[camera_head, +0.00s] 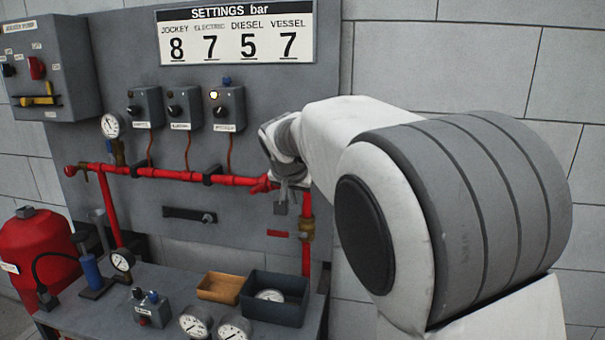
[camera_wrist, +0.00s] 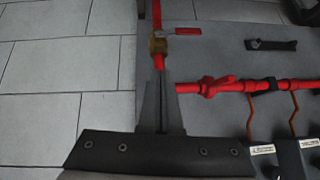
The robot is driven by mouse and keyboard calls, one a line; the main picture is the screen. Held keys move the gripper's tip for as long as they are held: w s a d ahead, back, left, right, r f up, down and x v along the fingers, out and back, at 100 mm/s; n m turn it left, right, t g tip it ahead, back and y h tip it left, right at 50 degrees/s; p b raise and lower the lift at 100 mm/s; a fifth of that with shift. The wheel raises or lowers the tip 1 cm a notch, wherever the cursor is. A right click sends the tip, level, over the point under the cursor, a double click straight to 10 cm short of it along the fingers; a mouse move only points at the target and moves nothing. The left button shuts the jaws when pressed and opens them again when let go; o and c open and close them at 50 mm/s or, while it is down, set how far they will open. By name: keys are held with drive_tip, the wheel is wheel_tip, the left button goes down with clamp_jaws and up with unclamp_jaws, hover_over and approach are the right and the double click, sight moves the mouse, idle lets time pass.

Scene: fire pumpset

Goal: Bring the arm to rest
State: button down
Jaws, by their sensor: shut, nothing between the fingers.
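My arm reaches in from the right in the head view, bent over toward the panel. My gripper (camera_head: 281,206) hangs in front of the red pipe (camera_head: 165,172), partly hidden by the wrist. In the wrist view my gripper (camera_wrist: 162,84) is shut, with its dark fingers together and nothing between them. Its tips appear in front of the vertical red pipe (camera_wrist: 158,62), below a brass fitting (camera_wrist: 158,45) with a red lever (camera_wrist: 184,31). I cannot tell the distance between tips and pipe.
Three switch boxes (camera_head: 184,106) and a gauge (camera_head: 112,125) are on the grey panel. Below is a bench (camera_head: 80,312) with a dark tray (camera_head: 274,314), a wooden tray (camera_head: 221,287) and loose gauges (camera_head: 195,322). A red tank (camera_head: 38,248) stands left. The right wall is clear.

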drive_tip(key=s+d+r+n+g+p, duration=0.1)
drive_tip(key=s+d+r+p, duration=0.15)
drive_tip(key=s+d, duration=0.55)
drive_tip(key=s+d+r+g+p, duration=0.1)
drive_tip(key=s+d+r, duration=0.3)
drive_tip(key=s, duration=0.5)
drive_tip(key=s+d+f+n+p, duration=0.1)
drive_tip(key=s+d+f, duration=0.1)
drive_tip(key=s, duration=0.7)
drive_tip(key=s+d+f+n+p, duration=0.1)
drive_tip(key=s+d+f, duration=0.1)
drive_tip(key=s, duration=0.8)
drive_tip(key=shift+d+f+y+p, duration=0.3)
drive_tip(key=shift+f+p, duration=0.05)
drive_tip(key=shift+f, duration=0.05)
